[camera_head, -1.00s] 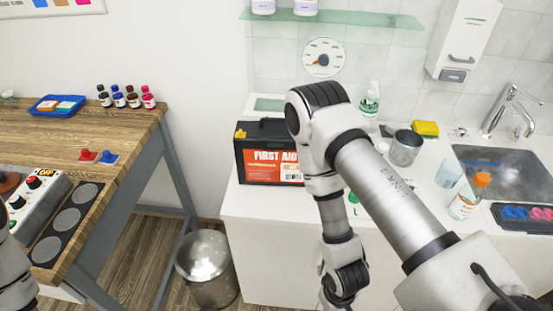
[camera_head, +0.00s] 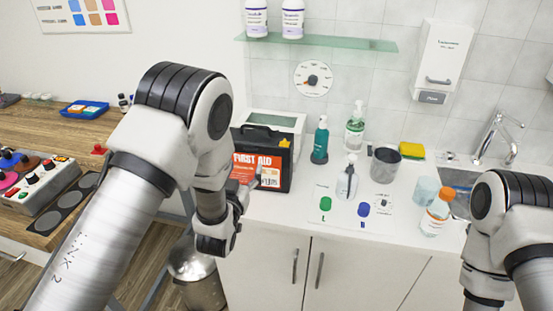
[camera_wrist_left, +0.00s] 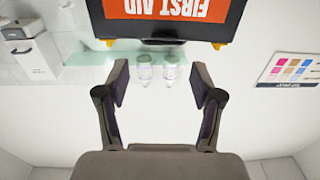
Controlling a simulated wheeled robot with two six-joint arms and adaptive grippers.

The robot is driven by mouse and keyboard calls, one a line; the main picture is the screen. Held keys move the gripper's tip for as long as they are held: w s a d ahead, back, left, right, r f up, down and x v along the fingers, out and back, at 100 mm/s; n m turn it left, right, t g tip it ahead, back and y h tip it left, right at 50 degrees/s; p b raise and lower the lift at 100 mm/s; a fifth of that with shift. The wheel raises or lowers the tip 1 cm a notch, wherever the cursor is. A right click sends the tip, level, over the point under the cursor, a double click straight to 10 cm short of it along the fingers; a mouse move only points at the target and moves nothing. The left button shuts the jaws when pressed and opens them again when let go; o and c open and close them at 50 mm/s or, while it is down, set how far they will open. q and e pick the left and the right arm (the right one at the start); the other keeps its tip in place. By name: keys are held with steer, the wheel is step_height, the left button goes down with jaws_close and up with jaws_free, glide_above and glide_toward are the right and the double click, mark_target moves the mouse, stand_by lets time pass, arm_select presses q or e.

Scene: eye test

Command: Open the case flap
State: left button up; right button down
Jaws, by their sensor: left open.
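The black first-aid case (camera_head: 284,176) stands upright on the white counter, with a red-orange label on its front and a handle on top. A yellow latch (camera_head: 284,143) shows at its upper right. The case (camera_wrist_left: 235,22) appears upside down in the left wrist view, with two yellow latches and the handle at its edge. My left gripper (camera_head: 256,181) is in front of the case, partly hidden by my arm. In the wrist view its fingers (camera_wrist_left: 160,84) are apart with nothing between them. The case looks shut. My right gripper is out of view; only its arm shows.
A green bottle (camera_head: 320,142), a white bottle (camera_head: 346,182), a metal cup (camera_head: 385,164) and an orange-capped bottle (camera_head: 437,212) stand right of the case. A glass shelf (camera_head: 340,44) hangs above. The wooden table (camera_head: 30,122) is at left.

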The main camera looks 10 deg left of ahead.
mark_target(250, 151)
arm_select(q)
steer(key=w, duration=0.1)
steer(key=w+a, duration=0.1)
steer(key=w+p, duration=0.1)
steer(key=shift+w+a+f, duration=0.2)
steer(key=shift+w+a, duration=0.05)
steer(key=w, duration=0.1)
steer(key=w+d+p, duration=0.1)
steer(key=shift+w+r, duration=0.15)
steer(key=shift+w, duration=0.25)
steer(key=shift+w+d, duration=0.15)
steer(key=shift+w, duration=0.5)
steer(key=shift+a+f, duration=0.25)
steer(key=shift+a, duration=0.15)
steer(key=shift+d+r, duration=0.1)
steer(key=shift+d, duration=0.1)
jaws_close()
steer(key=shift+a, duration=0.1)
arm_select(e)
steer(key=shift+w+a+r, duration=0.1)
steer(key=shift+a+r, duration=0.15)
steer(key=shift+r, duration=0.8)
